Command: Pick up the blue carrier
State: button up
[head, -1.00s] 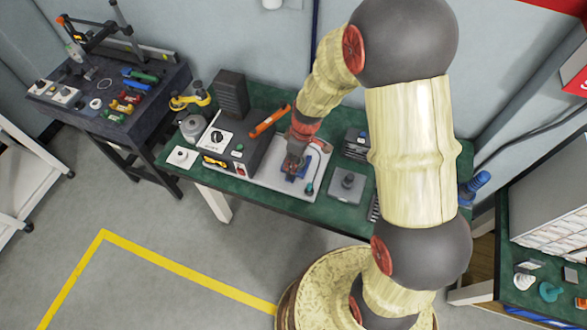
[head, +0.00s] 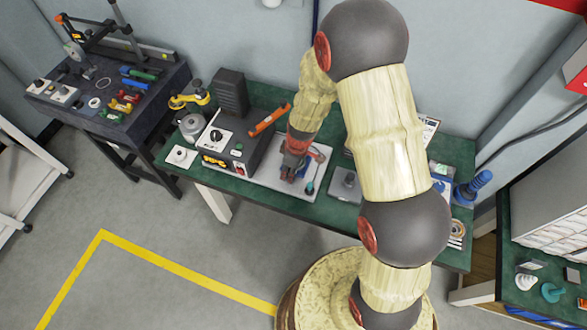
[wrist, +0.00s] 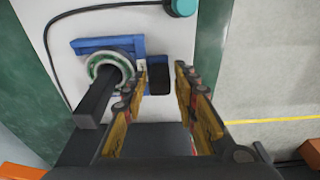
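The blue carrier (wrist: 98,46) lies on a pale plate (wrist: 187,28) in the wrist view. A green-and-white ring and a dark rod (wrist: 97,98) show at its left part. A narrow blue part runs right from it, between my fingers, to a dark end piece. My gripper (wrist: 161,70) is open, with one finger on each side of this narrow part. I cannot tell whether the fingers touch it. In the head view my gripper (head: 290,173) is low over the pale plate and hides most of the carrier.
A teal-capped cable end (wrist: 183,7) lies on the plate beyond the carrier. In the head view a dark control box (head: 232,148) with an orange bar stands left of my gripper. A grey block (head: 345,186) is to the right. The floor in front is clear.

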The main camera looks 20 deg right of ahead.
jog(key=shift+c, duration=0.4)
grip_shut()
jog(key=shift+r, duration=0.1)
notch_tip(320, 180, up, 18)
jog(key=p, duration=0.2)
dwell(0.6)
